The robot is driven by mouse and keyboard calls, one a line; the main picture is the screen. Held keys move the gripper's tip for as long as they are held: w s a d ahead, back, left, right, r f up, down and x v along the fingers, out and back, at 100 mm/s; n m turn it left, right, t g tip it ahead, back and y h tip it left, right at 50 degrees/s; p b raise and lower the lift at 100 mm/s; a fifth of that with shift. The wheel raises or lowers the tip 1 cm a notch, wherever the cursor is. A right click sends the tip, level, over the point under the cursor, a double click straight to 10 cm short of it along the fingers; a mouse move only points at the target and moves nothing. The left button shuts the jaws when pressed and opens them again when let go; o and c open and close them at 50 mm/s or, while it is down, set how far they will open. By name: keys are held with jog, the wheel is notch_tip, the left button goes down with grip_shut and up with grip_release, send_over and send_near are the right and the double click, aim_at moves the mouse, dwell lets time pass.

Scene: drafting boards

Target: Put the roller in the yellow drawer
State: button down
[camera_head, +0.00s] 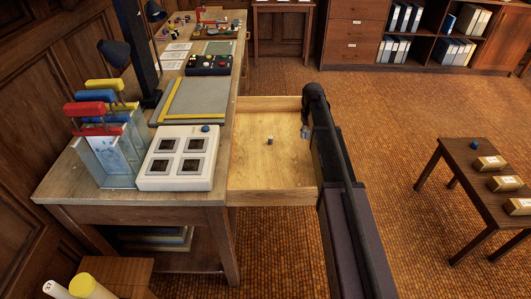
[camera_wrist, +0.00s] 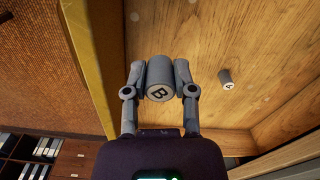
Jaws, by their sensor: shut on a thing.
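My gripper (camera_head: 305,131) is shut on a grey cylinder marked B (camera_wrist: 159,88), which sits between both fingers in the wrist view. The gripper points down over the open drawer (camera_head: 248,190), close to the drawer's outer wall. A yellow strip (camera_wrist: 78,30) shows along that wall in the wrist view. The gap between the held cylinder and the drawer floor cannot be told. A smaller grey cylinder (camera_head: 269,140) stands apart on the drawer floor; it also shows in the wrist view (camera_wrist: 227,78).
The desk holds a white box with four-pane top (camera_head: 150,181), a grey board (camera_head: 200,98) and a lamp (camera_head: 113,52). A low table (camera_head: 455,160) with small boxes stands at right. Most of the drawer floor is bare.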

jog(key=shift+f, duration=0.15)
jog(key=b, duration=0.6)
send_over(304, 156)
notch_tip(304, 156, down, 6)
jog(key=shift+f, duration=0.15)
dwell(0.4)
jog(key=shift+f+b, duration=1.75)
jog(key=shift+b, duration=0.25)
jog(key=shift+f, duration=0.15)
jog(key=shift+c, duration=2.2)
grip_release()
jog(key=shift+r, duration=0.2)
notch_tip(304, 156, up, 12)
jog(key=p, duration=1.2)
